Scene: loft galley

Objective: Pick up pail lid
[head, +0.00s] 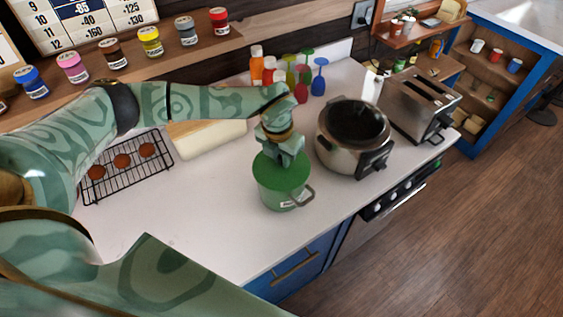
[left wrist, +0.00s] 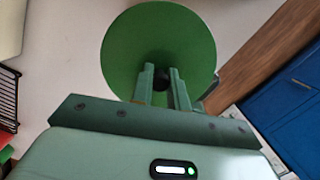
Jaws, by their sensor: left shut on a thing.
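The green round pail lid (head: 283,172) sits on top of the green pail (head: 284,198) on the white counter. The pail has a label and a side handle. My left gripper (head: 287,157) reaches down from above onto the middle of the lid. In the left wrist view the lid (left wrist: 158,38) is a green disc, and the fingers of my left gripper (left wrist: 166,80) are shut on its dark knob (left wrist: 163,74). The lid appears to rest on the rim; I cannot tell if there is a gap. My right gripper is not in view.
A slow cooker (head: 352,137) stands close to the right of the pail, with a toaster (head: 417,104) beyond it. A cooling rack (head: 125,165) with round brown items lies left. Bottles and colored goblets (head: 318,82) stand behind. The front counter is clear.

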